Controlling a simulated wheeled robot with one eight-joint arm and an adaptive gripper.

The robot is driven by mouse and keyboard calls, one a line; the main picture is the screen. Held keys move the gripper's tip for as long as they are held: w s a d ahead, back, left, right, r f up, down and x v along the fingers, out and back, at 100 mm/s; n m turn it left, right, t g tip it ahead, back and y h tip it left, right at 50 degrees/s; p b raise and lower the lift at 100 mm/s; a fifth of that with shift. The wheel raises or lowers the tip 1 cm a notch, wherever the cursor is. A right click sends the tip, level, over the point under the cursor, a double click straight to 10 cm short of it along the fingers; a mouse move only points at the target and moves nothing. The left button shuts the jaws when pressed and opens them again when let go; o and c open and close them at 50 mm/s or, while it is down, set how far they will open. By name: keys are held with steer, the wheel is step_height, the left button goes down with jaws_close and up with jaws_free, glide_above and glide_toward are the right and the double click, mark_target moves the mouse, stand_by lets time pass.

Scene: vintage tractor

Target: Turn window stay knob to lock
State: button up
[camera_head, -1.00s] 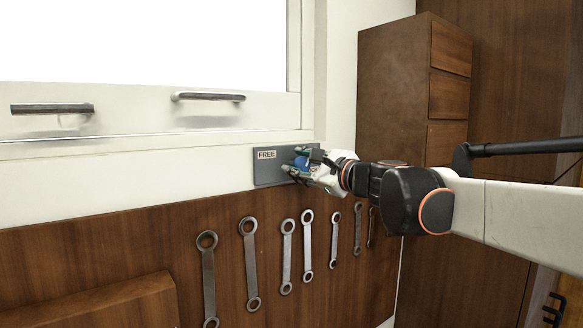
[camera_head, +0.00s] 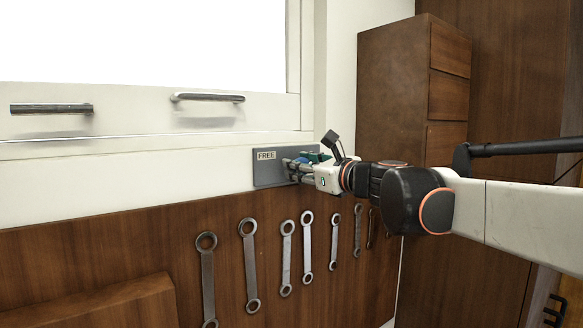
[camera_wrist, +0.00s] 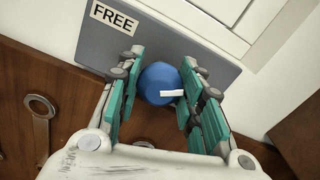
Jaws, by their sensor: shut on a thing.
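The window stay knob (camera_wrist: 158,82) is round and blue with a white pointer bar, mounted on a grey plate (camera_wrist: 92,48). The plate carries a "FREE" label (camera_wrist: 115,17) at its upper left in the wrist view. In the head view the plate (camera_head: 268,174) sits on the wall below the window, and my gripper covers most of the knob. My gripper (camera_wrist: 157,92) has its teal-padded fingers on both sides of the knob and is shut on it. In the wrist view the white bar points toward the right finger. My gripper also shows in the head view (camera_head: 300,168).
A window with two metal handles (camera_head: 52,108) (camera_head: 208,97) is above and left of the plate. Several wrenches (camera_head: 250,265) hang on the wooden panel below. A tall wooden cabinet (camera_head: 392,95) stands to the right, behind my arm.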

stand_by(0.3)
steer(key=o, duration=1.1)
steer(key=shift+d, duration=0.1)
steer(key=v, duration=0.7)
steer(key=shift+s, duration=0.25)
